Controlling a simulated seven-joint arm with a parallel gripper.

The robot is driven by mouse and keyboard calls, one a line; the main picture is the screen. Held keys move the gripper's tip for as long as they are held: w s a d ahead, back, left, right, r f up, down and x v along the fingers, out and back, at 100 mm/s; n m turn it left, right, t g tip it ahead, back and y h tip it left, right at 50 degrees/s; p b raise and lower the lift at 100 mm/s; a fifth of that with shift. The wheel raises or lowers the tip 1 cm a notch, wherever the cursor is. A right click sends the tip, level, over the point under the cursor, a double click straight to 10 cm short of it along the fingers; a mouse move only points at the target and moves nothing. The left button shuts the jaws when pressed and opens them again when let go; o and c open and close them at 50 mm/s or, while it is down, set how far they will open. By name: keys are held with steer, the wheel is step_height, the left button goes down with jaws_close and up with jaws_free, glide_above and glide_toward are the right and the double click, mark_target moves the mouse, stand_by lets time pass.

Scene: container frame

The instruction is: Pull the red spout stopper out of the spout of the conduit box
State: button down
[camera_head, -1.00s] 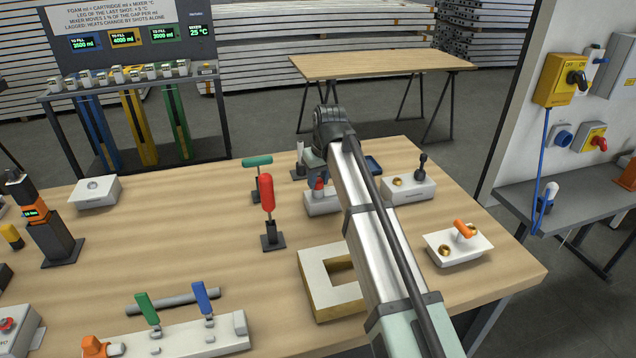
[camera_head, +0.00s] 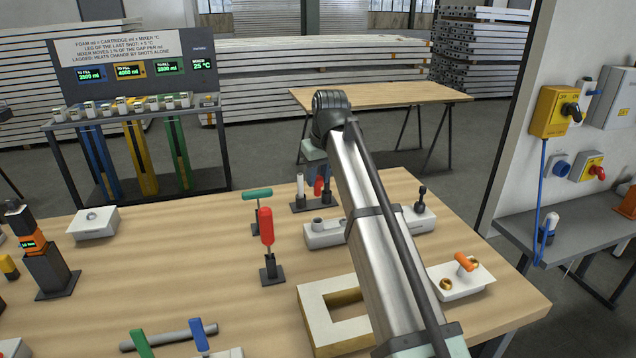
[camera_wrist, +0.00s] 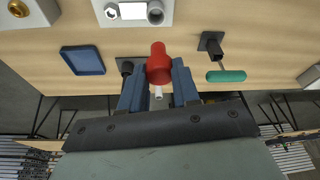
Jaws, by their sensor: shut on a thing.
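My gripper (camera_wrist: 159,85) is shut on the red spout stopper (camera_wrist: 159,62), held between its two blue fingers. In the head view the stopper (camera_head: 318,186) hangs below my gripper, above and behind the conduit box (camera_head: 322,237), clear of it. The pale box has a grey spout (camera_head: 317,222) on its top, with nothing in it. The spout (camera_wrist: 155,13) shows as an open ring at the top of the wrist view. My arm hides the right end of the box in the head view.
A dark stand with a white post (camera_head: 300,186) is behind the box. A red-handled tool (camera_head: 266,228) and a green T-handle (camera_head: 257,195) stand to the left. A blue tray (camera_wrist: 82,60) lies nearby. A pale U-shaped block (camera_head: 318,318) is in front. The table's left middle is clear.

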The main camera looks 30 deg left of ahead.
mark_target(319, 178)
steer(key=shift+r, duration=1.9)
